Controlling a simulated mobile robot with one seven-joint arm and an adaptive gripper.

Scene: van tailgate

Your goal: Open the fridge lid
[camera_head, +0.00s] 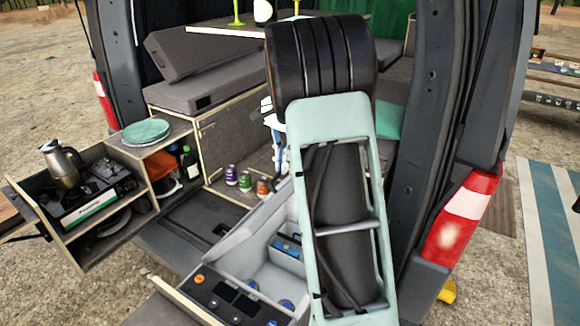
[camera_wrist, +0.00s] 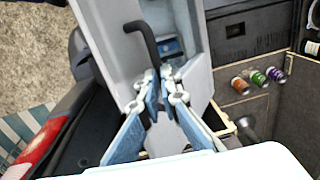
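The fridge is the light grey box in the van's rear opening, with a dark control panel (camera_head: 235,297) at its front. Its inside shows uncovered in part, with blue items (camera_head: 288,246) in it. In the wrist view its pale grey body (camera_wrist: 105,25) lies beyond my gripper (camera_wrist: 158,78). A black bent handle (camera_wrist: 143,33) runs down between the blue fingertips, which are close together on it. In the head view my arm hides most of the gripper and the fridge's right side. I cannot clearly make out the lid or its angle.
A drawer unit at left holds a stove (camera_head: 95,195) and a kettle (camera_head: 63,163). Plates (camera_head: 146,132) lie on the counter beside it. Several cans (camera_head: 231,175) stand behind the fridge. The van's right pillar (camera_head: 440,130) is close to my arm.

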